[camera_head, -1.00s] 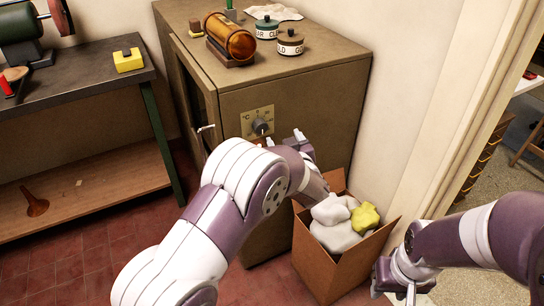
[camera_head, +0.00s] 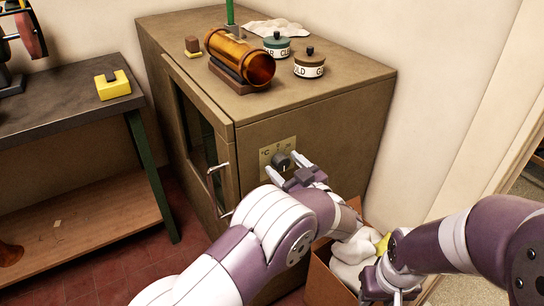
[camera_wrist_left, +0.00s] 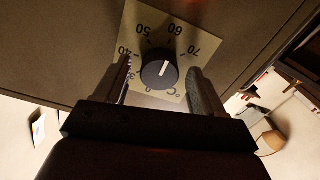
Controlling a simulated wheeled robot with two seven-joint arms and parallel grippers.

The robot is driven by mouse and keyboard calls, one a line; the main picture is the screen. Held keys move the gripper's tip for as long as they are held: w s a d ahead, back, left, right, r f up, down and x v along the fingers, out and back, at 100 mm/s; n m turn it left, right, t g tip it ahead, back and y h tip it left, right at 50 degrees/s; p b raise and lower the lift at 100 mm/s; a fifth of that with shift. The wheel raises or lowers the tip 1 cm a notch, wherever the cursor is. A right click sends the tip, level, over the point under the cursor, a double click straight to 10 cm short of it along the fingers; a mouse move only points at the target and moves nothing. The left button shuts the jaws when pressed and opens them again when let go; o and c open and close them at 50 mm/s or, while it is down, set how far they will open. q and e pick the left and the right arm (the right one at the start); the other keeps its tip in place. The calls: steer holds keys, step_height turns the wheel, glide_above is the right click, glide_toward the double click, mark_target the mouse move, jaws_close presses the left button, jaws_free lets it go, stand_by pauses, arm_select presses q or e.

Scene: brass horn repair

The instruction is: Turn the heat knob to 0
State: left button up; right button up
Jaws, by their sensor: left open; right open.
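The dark round heat knob (camera_head: 281,160) sits on a pale dial plate (camera_head: 265,158) on the front of the brown cabinet (camera_head: 330,120). My left gripper (camera_head: 284,166) is open in front of it. In the left wrist view the knob (camera_wrist_left: 158,74) lies between the two spread fingers (camera_wrist_left: 159,82), with a visible gap on each side. The knob's white line points up and slightly right, roughly towards 60. The 0 (camera_wrist_left: 148,88) shows below the knob. My right gripper (camera_head: 395,296) is open and empty at the lower right, partly cut off.
The cabinet door handle (camera_head: 218,168) juts out left of the dial. An amber cylinder (camera_head: 240,57) and two labelled tins (camera_head: 309,65) stand on top. A workbench (camera_head: 60,115) is at left.

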arm_select(q)
steer(key=shift+w+a, duration=0.1)
steer(key=shift+w, duration=0.05)
arm_select(e)
steer(key=shift+w+a, duration=0.3)
arm_select(q)
steer(key=shift+c, duration=0.3)
steer(key=c, duration=1)
arm_select(e)
steer(key=shift+f, duration=0.2)
